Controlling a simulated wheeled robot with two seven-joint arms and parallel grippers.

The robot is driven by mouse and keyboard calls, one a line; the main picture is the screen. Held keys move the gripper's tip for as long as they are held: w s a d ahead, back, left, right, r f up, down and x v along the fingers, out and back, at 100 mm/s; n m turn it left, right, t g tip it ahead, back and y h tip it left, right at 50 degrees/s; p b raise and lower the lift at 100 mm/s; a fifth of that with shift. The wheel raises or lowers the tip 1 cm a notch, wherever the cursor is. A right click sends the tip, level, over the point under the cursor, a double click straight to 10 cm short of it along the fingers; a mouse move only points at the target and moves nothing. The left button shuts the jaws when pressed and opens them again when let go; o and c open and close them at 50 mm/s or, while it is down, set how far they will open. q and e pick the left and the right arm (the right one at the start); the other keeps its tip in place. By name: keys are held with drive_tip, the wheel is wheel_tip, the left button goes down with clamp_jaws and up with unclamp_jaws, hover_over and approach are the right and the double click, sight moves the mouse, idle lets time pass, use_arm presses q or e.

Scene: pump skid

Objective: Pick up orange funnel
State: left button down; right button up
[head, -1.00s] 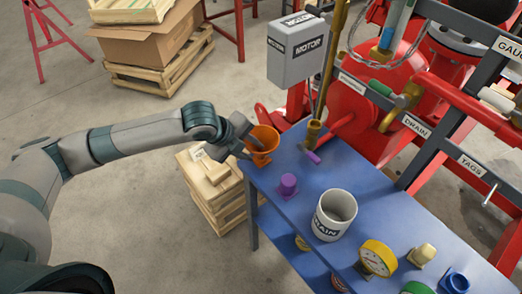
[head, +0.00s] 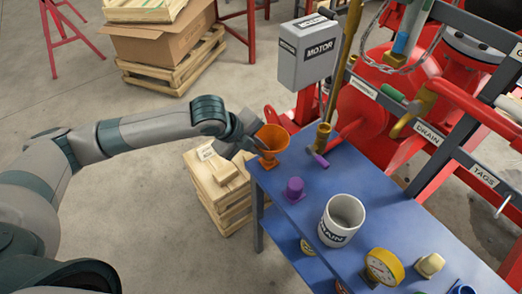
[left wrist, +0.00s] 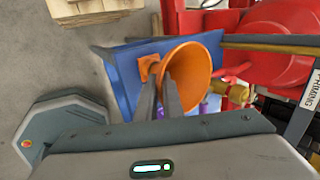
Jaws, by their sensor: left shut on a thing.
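The orange funnel (head: 271,141) stands upright at the far left corner of the blue table (head: 357,177). My left gripper (head: 250,140) reaches it from the left and is shut on it. In the left wrist view, the two fingers (left wrist: 158,98) lie close together against the funnel's side (left wrist: 192,72), between its wide cone and its square orange base. The fingertips are partly hidden by the cone. My right gripper is not in view.
A purple knobbed piece (head: 294,189), a white DRAIN bucket (head: 341,220) and a yellow gauge (head: 382,267) stand on the table. A brass pipe (head: 322,136) rises just right of the funnel. A grey MOTOR box (head: 307,53) is behind. Wooden crates (head: 222,187) stand left below.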

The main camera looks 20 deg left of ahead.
use_arm(q)
wheel_tip(320, 180, up, 3)
drive_tip(key=shift+s+a+f+b, duration=0.1)
drive_tip(key=shift+b, duration=0.35)
drive_tip(key=s+d+r+b, duration=0.2)
drive_tip(key=s+d+r, duration=0.3)
drive_tip(key=d, duration=0.5)
wheel_tip(320, 180, up, 2)
drive_tip(key=shift+s+d, duration=0.15)
drive_tip(key=shift+s, duration=0.25)
